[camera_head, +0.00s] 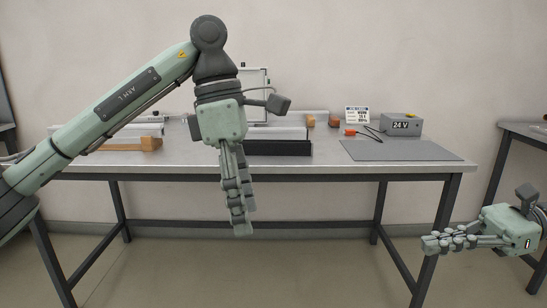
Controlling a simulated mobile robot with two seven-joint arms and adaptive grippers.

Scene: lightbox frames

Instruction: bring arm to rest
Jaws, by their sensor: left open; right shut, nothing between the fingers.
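My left arm comes in from the left, raised, with its wrist bent downward. My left gripper (240,230) points down in front of the table's front edge, seen nearly side-on, open and with nothing held. My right gripper (425,243) is low at the right edge of the view, below the table top, and its fingers point left. It is shut and empty. Most of my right arm is outside the view.
A table (330,168) stands ahead with a grey mat (400,152), a 24 V box (401,125), a small sign (357,115) and a black-fronted tray (280,148). A wooden piece (125,146) lies at its left. Other furniture stands at both sides.

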